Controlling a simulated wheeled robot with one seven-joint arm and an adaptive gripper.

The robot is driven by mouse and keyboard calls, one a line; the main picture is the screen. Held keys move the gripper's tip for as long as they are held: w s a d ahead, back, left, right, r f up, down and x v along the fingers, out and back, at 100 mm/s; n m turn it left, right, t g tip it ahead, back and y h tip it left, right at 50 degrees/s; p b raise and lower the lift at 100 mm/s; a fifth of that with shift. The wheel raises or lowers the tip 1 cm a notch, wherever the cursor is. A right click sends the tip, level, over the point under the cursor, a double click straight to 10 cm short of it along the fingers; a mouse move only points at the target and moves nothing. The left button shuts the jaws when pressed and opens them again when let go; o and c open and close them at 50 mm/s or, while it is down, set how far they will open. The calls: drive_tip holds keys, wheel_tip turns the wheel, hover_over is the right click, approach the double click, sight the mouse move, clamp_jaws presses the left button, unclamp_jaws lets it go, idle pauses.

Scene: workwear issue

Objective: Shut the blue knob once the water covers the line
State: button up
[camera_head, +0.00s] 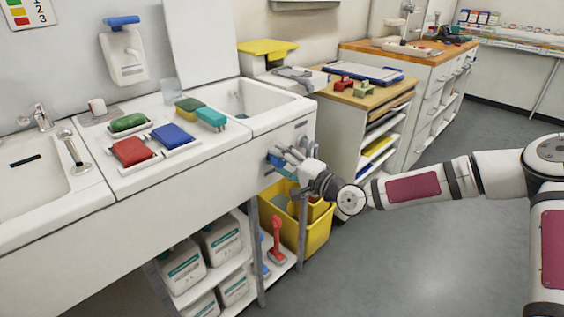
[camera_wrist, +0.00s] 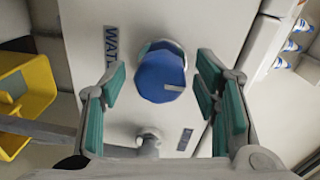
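The blue knob (camera_wrist: 160,76) is on the pale front panel of the sink unit, with a small light mark near its right edge. My gripper (camera_wrist: 162,82) is open in the wrist view, one teal-padded finger on each side of the knob, with visible gaps. In the head view my gripper (camera_head: 281,160) is at the panel and mostly hides the knob. A grey metal spout or fitting (camera_wrist: 149,136) shows below the knob in the wrist view. A yellow bucket (camera_head: 321,234) stands below my gripper; it also shows in the wrist view (camera_wrist: 38,88). I cannot make out water or a line.
The sink counter (camera_head: 205,150) holds green, red and blue items. A red-handled tool (camera_head: 276,243) stands on the lower shelf beside white jugs (camera_head: 184,269). A wooden-topped shelf unit (camera_head: 385,97) is close behind my gripper. The floor (camera_head: 420,255) at right is clear.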

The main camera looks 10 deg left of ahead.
drive_tip(key=v, duration=1.2)
